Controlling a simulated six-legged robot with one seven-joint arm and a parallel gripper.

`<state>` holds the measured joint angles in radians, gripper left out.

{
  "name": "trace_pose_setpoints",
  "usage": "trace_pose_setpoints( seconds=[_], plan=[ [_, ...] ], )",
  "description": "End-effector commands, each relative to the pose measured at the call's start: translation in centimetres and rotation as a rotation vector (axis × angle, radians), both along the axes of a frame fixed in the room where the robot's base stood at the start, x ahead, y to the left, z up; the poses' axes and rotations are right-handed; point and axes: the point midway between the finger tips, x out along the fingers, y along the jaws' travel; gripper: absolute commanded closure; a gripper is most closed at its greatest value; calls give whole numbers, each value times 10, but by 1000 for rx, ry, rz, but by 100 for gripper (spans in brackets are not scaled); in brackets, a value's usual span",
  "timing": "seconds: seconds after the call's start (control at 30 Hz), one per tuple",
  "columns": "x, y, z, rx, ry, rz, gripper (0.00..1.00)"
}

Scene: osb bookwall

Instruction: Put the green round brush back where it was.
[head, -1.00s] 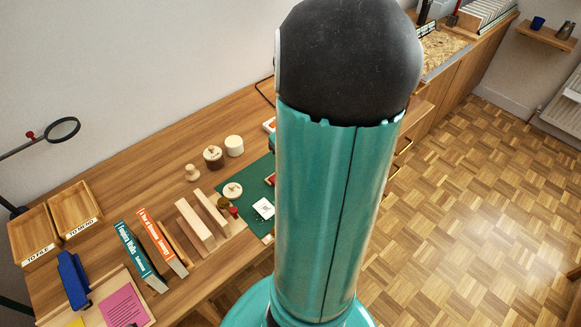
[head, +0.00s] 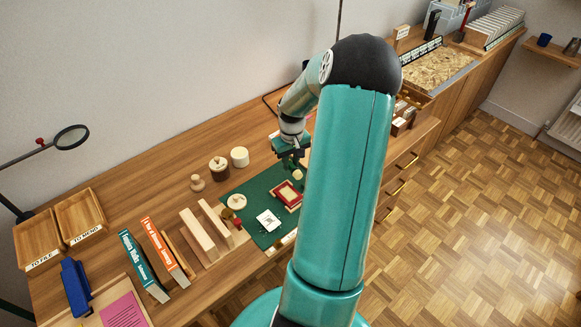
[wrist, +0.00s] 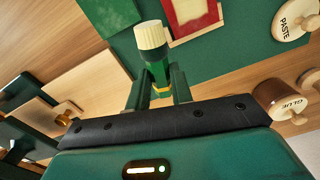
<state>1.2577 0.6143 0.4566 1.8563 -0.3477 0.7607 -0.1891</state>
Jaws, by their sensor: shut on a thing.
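The green round brush (wrist: 152,42) has a pale cream bristle head, a dark green handle and a yellow band. In the wrist view my gripper (wrist: 158,92) is shut on its handle, with the bristle end pointing away from the jaws. In the head view my gripper (head: 291,160) is above the far right part of the green cutting mat (head: 264,238). A small cream spot just below it appears to be the bristle head (head: 298,174). The lower end of the handle is hidden between the jaws.
A red-framed piece (head: 287,195) and a white card (head: 268,221) lie on the mat. A paste lid (wrist: 295,20) and glue pot (wrist: 283,100) show in the wrist view. Wooden blocks (head: 197,235), books (head: 164,250) and trays (head: 80,212) stand left. An organiser (head: 405,112) stands right.

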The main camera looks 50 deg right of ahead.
Motion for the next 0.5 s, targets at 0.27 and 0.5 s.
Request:
trace_pose_setpoints(
  seconds=[0.27,0.5],
  plan=[
    [6,-5,-35,2,0,1,100],
    [6,-6,-37,1,0,0,100]
  ],
)
